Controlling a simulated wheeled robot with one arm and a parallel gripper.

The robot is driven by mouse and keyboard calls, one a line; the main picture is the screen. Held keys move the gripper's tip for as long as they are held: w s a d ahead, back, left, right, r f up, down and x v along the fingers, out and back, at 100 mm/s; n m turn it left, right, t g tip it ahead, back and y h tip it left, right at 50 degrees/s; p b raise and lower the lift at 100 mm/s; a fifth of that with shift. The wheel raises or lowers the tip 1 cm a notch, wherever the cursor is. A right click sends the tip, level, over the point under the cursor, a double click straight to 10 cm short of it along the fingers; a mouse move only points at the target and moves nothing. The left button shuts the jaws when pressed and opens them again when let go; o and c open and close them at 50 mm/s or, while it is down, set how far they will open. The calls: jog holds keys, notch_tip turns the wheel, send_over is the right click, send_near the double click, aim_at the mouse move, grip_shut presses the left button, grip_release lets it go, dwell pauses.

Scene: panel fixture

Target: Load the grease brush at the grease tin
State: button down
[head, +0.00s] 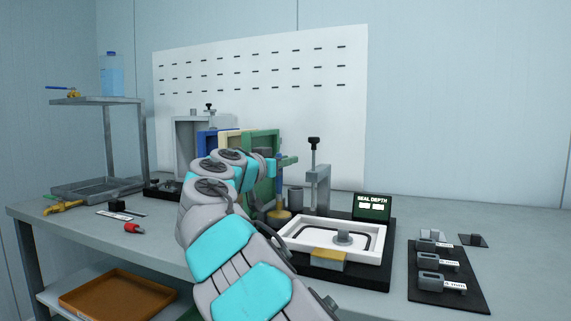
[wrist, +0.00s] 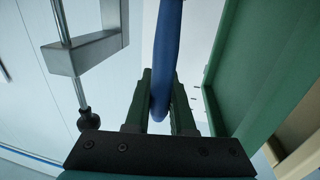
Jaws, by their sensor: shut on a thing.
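My gripper (head: 287,161) is shut on the blue handle of the grease brush, which runs between its dark green fingers in the wrist view (wrist: 168,50).
A toggle clamp (head: 317,180) rises close right of the brush. The white-framed seal fixture (head: 362,243) is in front of it, with a seal depth display (head: 372,206). Coloured panels (head: 262,142) stand close behind the gripper. A block tray (head: 447,279) is at right.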

jog(key=shift+r+p, duration=1.5)
jog(key=shift+r, duration=1.3)
